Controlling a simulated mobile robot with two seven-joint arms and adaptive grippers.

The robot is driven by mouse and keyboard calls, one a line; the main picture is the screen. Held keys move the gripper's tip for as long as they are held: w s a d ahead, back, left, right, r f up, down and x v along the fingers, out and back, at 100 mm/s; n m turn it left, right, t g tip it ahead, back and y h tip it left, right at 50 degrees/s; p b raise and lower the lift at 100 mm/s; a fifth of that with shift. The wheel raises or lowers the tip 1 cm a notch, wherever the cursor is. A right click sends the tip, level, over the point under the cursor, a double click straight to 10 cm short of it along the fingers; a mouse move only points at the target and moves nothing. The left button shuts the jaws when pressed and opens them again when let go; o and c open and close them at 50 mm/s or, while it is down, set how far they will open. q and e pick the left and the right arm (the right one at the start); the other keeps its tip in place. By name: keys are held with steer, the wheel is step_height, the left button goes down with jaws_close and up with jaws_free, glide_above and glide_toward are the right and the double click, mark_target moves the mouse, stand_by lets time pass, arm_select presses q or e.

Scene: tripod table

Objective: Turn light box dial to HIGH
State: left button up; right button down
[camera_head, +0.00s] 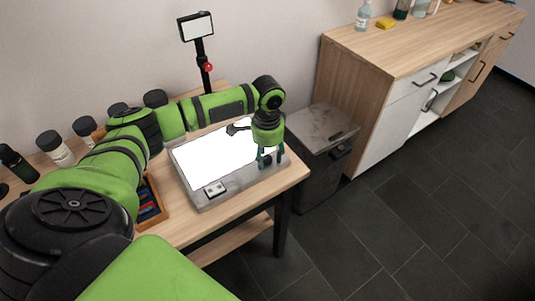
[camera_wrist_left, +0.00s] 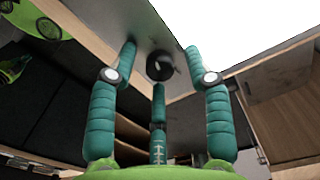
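The light box (camera_head: 188,193) lies on the table, a grey frame around a bright white panel. Its dial (camera_wrist_left: 160,66) is a round black knob with a light mark, on the grey frame near the table's corner; I cannot read any setting. My left gripper (camera_head: 268,160) points down over that corner of the box. In the left wrist view its teal fingers (camera_wrist_left: 160,62) are spread, with the dial between and beyond their tips and visible gaps around it. In the head view the fingers mostly hide the dial. My right gripper is not in view.
A small plate (camera_head: 215,188) sits on the box's front frame. A tray with blue items (camera_head: 148,205) and several bottles (camera_head: 55,148) are to the left. A lamp on a stand (camera_head: 197,27) is behind. A dark bin (camera_head: 322,140) stands right of the table.

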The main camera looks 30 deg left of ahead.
arm_select(q)
jaws_close()
